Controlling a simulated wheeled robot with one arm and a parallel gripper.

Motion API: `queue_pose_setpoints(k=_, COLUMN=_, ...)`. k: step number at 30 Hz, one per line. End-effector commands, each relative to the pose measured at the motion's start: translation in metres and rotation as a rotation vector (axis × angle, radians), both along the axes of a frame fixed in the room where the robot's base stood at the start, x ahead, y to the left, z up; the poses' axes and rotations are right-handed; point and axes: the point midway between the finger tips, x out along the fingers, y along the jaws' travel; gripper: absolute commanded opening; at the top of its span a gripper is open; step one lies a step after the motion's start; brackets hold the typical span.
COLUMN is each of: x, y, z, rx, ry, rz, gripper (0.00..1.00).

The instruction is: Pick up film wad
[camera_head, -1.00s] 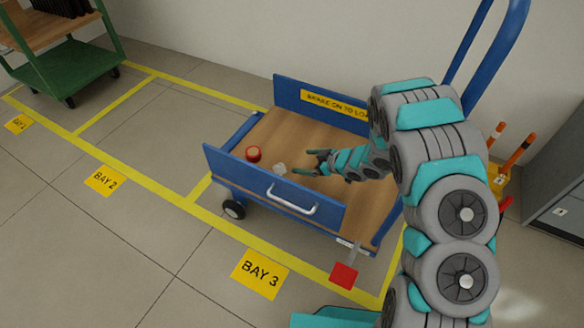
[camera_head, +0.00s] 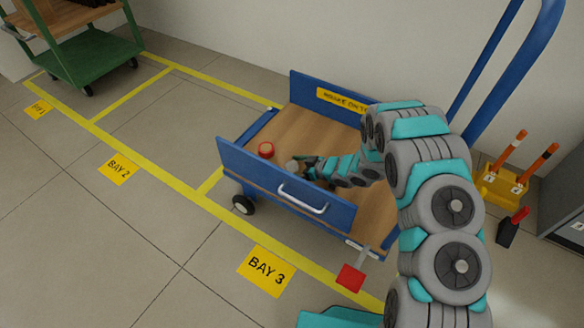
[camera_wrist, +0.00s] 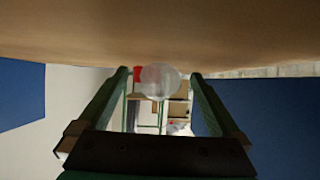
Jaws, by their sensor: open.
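The film wad (camera_head: 292,166) is a small pale, translucent lump on the wooden deck of the blue cart (camera_head: 285,195). In the wrist view the film wad (camera_wrist: 160,80) shows centred between the far ends of two green fingers. My gripper (camera_head: 299,165) is low over the deck, right at the wad, reaching in from the right. In the wrist view my gripper (camera_wrist: 160,78) has its fingers spread apart on either side of the wad. I cannot tell whether either finger touches it.
A red roll (camera_head: 266,150) lies on the deck just left of the wad, near the cart's open left end. Blue side panels rise in front and behind. A green shelf cart (camera_head: 88,60) stands at the far left. An orange-posted yellow holder (camera_head: 503,185) stands at right.

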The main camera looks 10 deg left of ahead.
Motion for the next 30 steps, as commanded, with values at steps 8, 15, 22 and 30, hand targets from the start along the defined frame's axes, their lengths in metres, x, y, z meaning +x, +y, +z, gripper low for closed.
queue_pose_setpoints(k=8, x=0.0003, y=0.0009, z=-0.0009, rx=-0.001, ry=0.0, rz=0.0, gripper=0.93)
queue_pose_setpoints(k=15, x=0.0003, y=0.0009, z=-0.0008, rx=-0.001, ry=0.0, rz=0.0, gripper=0.66)
queue_pose_setpoints(k=22, x=0.0003, y=0.0008, z=-0.0009, rx=-0.001, ry=0.0, rz=0.0, gripper=0.4)
queue_pose_setpoints(k=30, x=0.0002, y=0.0008, z=-0.001, rx=-0.001, ry=0.0, rz=0.0, gripper=0.15)
